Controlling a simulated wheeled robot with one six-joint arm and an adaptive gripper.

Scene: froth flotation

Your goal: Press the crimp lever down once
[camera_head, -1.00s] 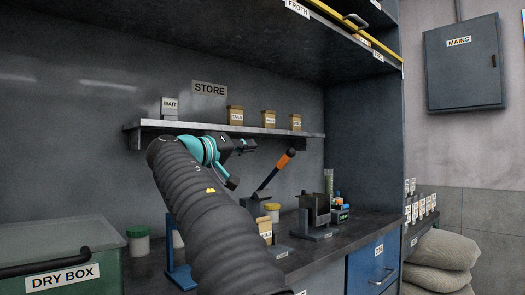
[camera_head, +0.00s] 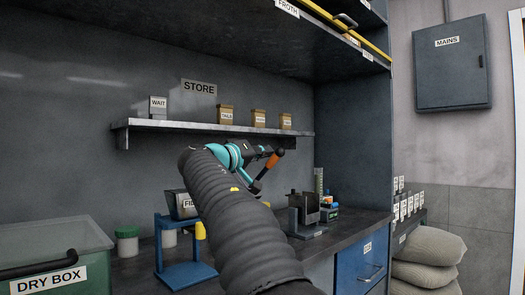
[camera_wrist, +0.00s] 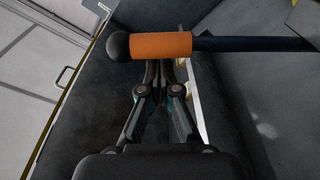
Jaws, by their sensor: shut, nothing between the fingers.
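The crimp lever has an orange grip (camera_head: 272,160) and a dark shaft, and it stands tilted up behind my arm in the head view. In the wrist view its orange grip (camera_wrist: 161,46) lies across the picture just beyond my fingertips, with a dark rounded end at left and the shaft running right. My gripper (camera_wrist: 160,68) is shut and empty, its tips close at the grip; I cannot tell whether they touch it. In the head view my gripper (camera_head: 262,152) is beside the grip. The lever's base is mostly hidden by my arm.
A shelf (camera_head: 160,123) with several small boxes runs along the back wall above the bench. A blue stand (camera_head: 185,272) and a green-lidded jar (camera_head: 127,241) are left of my arm. A dark metal holder (camera_head: 304,213) stands at right on the bench.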

